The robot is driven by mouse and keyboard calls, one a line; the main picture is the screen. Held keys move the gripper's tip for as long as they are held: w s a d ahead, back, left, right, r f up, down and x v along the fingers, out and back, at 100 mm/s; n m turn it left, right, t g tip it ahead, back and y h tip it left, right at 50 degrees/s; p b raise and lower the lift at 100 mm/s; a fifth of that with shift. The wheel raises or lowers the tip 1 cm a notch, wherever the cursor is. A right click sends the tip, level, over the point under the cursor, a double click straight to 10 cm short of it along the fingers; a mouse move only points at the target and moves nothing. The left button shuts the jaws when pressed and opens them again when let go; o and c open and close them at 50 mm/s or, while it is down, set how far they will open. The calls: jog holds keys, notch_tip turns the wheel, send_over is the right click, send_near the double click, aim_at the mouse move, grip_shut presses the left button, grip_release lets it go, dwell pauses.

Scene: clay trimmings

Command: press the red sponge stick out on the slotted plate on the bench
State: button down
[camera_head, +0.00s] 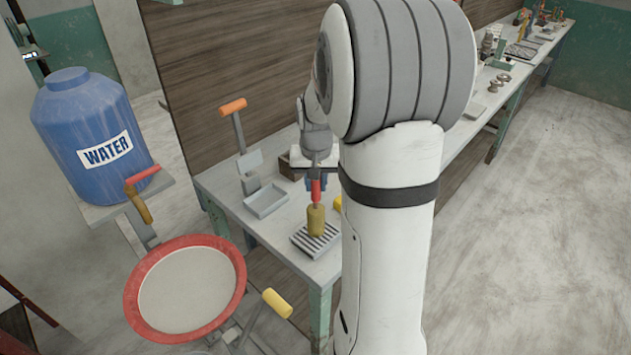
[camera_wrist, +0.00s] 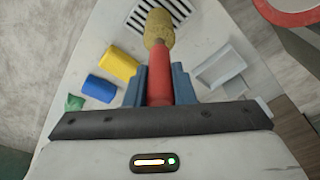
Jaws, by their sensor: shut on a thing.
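The red sponge stick has a red handle (camera_head: 316,191) and a yellow-brown sponge head (camera_head: 316,220). My gripper (camera_head: 316,183) is shut on the red handle, and the stick hangs upright with the sponge end down. In the wrist view the handle (camera_wrist: 159,82) sits between my blue fingers (camera_wrist: 159,88), with the sponge (camera_wrist: 158,27) beyond them. The slotted plate (camera_head: 301,241) lies on the bench (camera_head: 283,262) near its front corner. The sponge's lower end is over the plate; I cannot tell for sure whether it touches.
A grey tray (camera_head: 267,201) with an orange-handled tool (camera_head: 233,107) behind it stands left of the plate. Yellow (camera_wrist: 118,63) and blue (camera_wrist: 99,88) blocks lie beside my fingers in the wrist view. A blue water barrel (camera_head: 92,130) and a red-rimmed round basin (camera_head: 186,290) stand at left.

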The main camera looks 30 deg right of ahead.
jog(key=shift+f+b, duration=0.4)
jog(key=shift+f, duration=0.05)
dwell(1.2)
jog(key=shift+r, duration=0.1)
jog(key=shift+r+p, duration=2.35)
jog(key=shift+r, duration=1.15)
